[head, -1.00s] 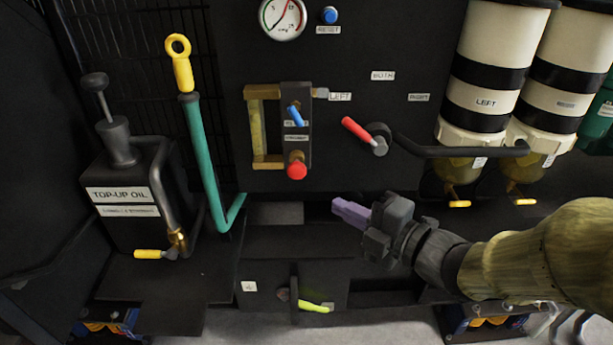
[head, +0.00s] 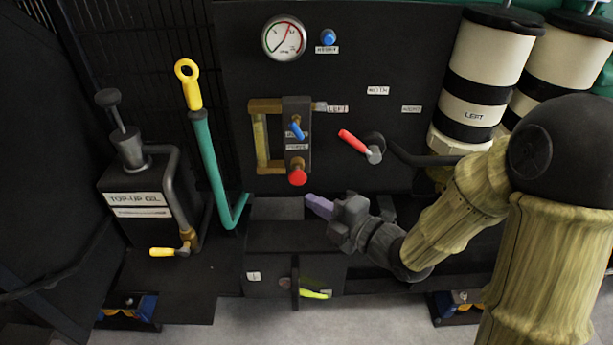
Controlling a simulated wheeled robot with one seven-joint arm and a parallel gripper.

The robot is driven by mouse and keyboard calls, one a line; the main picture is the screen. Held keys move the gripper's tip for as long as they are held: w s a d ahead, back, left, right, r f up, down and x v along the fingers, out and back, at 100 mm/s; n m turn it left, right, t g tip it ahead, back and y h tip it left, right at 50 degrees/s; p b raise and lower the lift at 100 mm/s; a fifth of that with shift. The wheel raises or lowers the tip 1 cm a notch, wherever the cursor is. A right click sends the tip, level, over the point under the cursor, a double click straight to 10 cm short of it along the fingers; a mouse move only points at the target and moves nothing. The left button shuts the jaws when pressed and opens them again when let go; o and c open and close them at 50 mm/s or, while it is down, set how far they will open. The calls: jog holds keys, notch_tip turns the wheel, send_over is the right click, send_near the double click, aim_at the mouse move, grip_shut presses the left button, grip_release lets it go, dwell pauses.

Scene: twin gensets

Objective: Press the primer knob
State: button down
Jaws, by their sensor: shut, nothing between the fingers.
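No label that I can read says primer, so I cannot tell for sure which knob it is. A round red knob (head: 297,177) sits at the bottom of the small valve block (head: 298,115) on the dark panel. A black plunger knob (head: 107,98) stands on a rod above the top-up oil can (head: 150,195) at the left. A blue button (head: 328,37) is beside the gauge. My gripper (head: 308,203) is shut and empty, its purple fingers pointing left. In the picture it is just below and right of the red knob, apart from it.
A red lever (head: 355,143) is on the panel above my gripper. A yellow-handled dipstick (head: 188,80) with a green tube stands left of the panel. Black-and-cream filters (head: 480,90) stand at the right, partly behind my arm. A yellow-green lever (head: 313,294) is low down.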

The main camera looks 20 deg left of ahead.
aim_at(292, 179)
jog(key=w+a, duration=0.2)
jog(key=w, duration=0.1)
jog(key=w+a+f, duration=0.1)
jog(key=a, duration=0.1)
jog(key=shift+w, duration=0.4)
jog(key=shift+d, duration=0.1)
